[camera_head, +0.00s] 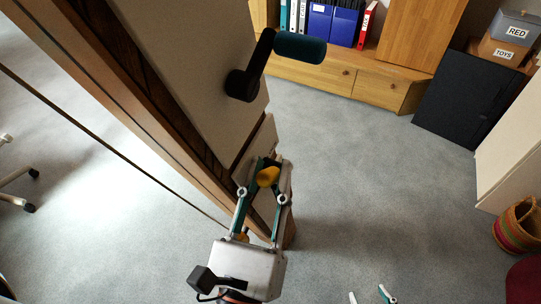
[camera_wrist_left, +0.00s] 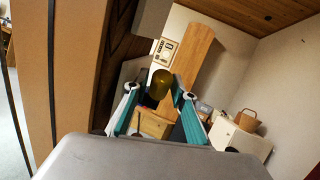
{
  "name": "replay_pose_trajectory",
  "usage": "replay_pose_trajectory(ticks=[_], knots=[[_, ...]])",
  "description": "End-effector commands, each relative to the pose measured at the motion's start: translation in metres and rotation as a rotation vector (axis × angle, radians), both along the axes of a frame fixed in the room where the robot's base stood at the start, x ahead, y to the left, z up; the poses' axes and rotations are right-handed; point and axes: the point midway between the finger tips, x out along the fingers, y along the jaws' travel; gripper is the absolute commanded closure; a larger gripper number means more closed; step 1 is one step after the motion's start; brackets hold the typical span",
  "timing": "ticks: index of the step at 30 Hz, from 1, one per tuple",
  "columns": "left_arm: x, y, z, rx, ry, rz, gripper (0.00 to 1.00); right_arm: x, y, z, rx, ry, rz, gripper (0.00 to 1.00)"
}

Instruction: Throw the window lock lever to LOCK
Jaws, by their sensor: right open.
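A yellow knob (camera_head: 268,177) sits low on the panel's near edge, by a pale plate (camera_head: 258,143). It also shows in the left wrist view (camera_wrist_left: 161,83). My left gripper (camera_head: 269,168) has its teal fingers on either side of this knob. I cannot tell whether both fingers touch it. A black lever with a dark teal grip (camera_head: 300,47) stands out from the panel above, turned up and to the right, clear of my gripper. Any LOCK marking is not visible. My right gripper (camera_head: 370,296) shows only its fingertips at the bottom edge, apart and empty.
The pale panel (camera_head: 185,55) and its brown wooden frame (camera_head: 130,90) rise close on the left of my left gripper. A wooden cabinet (camera_head: 340,75) with binders stands at the back. A woven basket (camera_head: 517,227) is at right. The grey carpet (camera_head: 390,190) between is clear.

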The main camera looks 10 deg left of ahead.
Motion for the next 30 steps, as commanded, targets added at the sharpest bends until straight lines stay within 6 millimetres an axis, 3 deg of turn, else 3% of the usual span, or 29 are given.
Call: replay_pose_trajectory(ticks=[13,16,17,23,30], knots=[[-0.006,0.0,0.002,-0.001,0.0,0.004,0.74,0.0,0.0,-0.002,-0.002,0.002,0.001,0.53],[-0.006,0.0,0.002,-0.002,0.0,0.004,0.98,0.0,0.0,-0.002,-0.003,0.002,0.001,0.53],[-0.006,0.0,0.002,-0.002,0.0,0.004,1.0,0.0,0.0,-0.002,-0.002,0.003,0.0,0.53],[-0.006,0.0,0.002,0.0,0.002,0.004,1.0,0.001,-0.001,0.0,-0.003,-0.001,0.0,0.53],[-0.005,-0.001,0.009,0.01,0.025,0.004,1.0,0.008,-0.001,0.02,0.004,-0.024,-0.004,0.53]])
